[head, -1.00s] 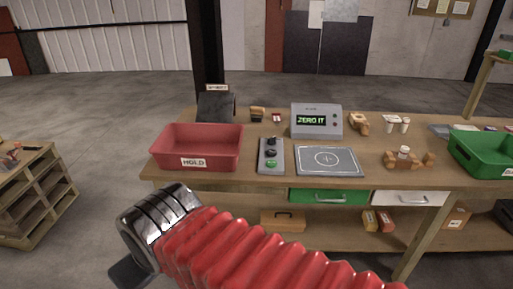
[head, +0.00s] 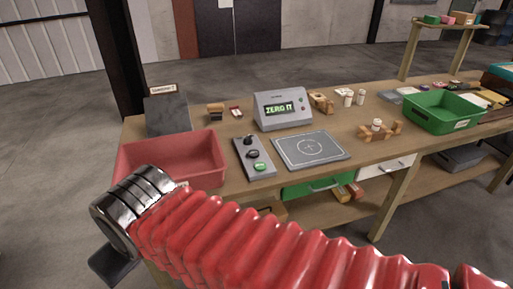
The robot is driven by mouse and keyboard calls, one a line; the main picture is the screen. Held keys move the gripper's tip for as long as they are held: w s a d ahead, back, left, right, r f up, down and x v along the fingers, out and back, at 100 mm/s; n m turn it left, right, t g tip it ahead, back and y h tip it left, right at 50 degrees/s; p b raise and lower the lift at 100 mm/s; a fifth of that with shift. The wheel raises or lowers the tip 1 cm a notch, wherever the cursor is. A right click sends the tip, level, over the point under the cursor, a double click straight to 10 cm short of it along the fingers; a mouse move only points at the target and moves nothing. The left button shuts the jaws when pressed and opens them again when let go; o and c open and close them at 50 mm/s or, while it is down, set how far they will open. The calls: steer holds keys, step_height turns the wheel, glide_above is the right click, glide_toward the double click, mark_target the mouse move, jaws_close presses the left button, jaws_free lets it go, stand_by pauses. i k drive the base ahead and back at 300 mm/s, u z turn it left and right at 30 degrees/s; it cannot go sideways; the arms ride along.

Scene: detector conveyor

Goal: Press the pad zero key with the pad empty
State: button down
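The pad (head: 325,147), a grey square plate marked with a circle and cross, lies on the bench with nothing on it. Left of it is a narrow grey key box (head: 250,170) with two dark knobs or keys and a green key (head: 260,167) at its near end. I cannot read any key labels. Behind them, a grey display unit (head: 283,123) shows "ZERO IT" in green. My gripper (head: 112,264) is at the lower left, at the end of my red-sleeved arm, in front of the bench and apart from the keys. Its fingers cannot be made out.
A red bin (head: 200,158) stands left of the key box, partly behind my arm. A dark sloped stand (head: 166,115) is behind it. Wooden blocks (head: 382,131) with a white-capped bottle and a green bin (head: 440,112) are to the right.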

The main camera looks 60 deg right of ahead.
mark_target(252, 153)
steer(key=z, duration=0.6)
steer(key=i, duration=0.95)
steer(key=z, duration=0.55)
